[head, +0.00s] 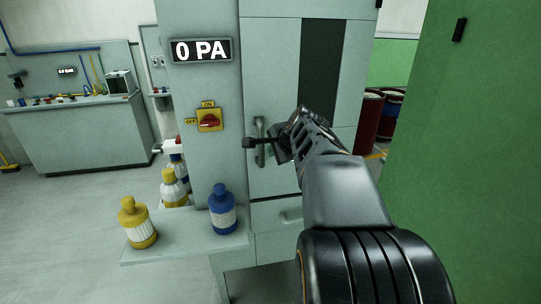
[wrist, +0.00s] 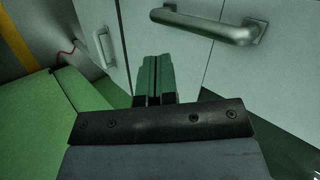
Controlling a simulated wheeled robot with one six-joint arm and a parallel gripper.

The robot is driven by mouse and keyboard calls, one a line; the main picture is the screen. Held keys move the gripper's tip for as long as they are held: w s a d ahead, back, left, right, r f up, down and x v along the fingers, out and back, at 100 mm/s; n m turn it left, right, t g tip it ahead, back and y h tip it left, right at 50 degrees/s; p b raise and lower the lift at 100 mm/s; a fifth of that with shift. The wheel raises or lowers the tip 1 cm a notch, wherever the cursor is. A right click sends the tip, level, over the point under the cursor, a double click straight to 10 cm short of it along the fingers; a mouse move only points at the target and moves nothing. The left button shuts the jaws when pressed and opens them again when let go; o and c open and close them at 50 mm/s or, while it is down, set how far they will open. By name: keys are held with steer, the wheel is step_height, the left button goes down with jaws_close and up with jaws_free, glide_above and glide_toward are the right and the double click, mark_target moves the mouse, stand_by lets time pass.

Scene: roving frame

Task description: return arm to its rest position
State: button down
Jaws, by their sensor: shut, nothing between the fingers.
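My gripper (head: 250,143) is at the end of my raised arm, in front of a grey cabinet (head: 271,60) in the head view. In the wrist view its two fingers (wrist: 152,80) are together with nothing between them. In the head view a vertical door handle (head: 260,150) is right beside the fingertips; I cannot tell from this view whether they touch. In the wrist view the fingers are apart from the large handle (wrist: 215,27) and a second handle (wrist: 104,46).
A shelf (head: 190,250) holds a yellow bottle (head: 139,226) and a blue bottle (head: 222,210). A red switch (head: 209,121) and a "0 PA" display (head: 201,50) are on the panel. A green panel (head: 470,130) stands close at right. Open floor (head: 60,220) lies left.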

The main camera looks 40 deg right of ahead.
steer(key=shift+d+v, duration=0.2)
steer(key=shift+v, duration=2.55)
steer(key=s+a+f+n+g, duration=0.4)
steer(key=a+f+n, duration=0.2)
steer(key=f+n, duration=0.4)
steer(key=s+a+f+n, duration=0.2)
steer(key=a+f+n, duration=0.1)
steer(key=a, duration=0.2)
steer(key=s+a+f+n+g, duration=0.1)
steer(key=s+a+f+n, duration=0.1)
steer(key=a+f+n, duration=0.1)
steer(key=s+a+f+n+y, duration=0.1)
steer(key=s+a+f+n, duration=0.1)
steer(key=a, duration=0.4)
steer(key=shift+s+a+f+n+g, duration=0.35)
steer(key=shift+f+n, duration=0.15)
steer(key=shift+n, duration=0.2)
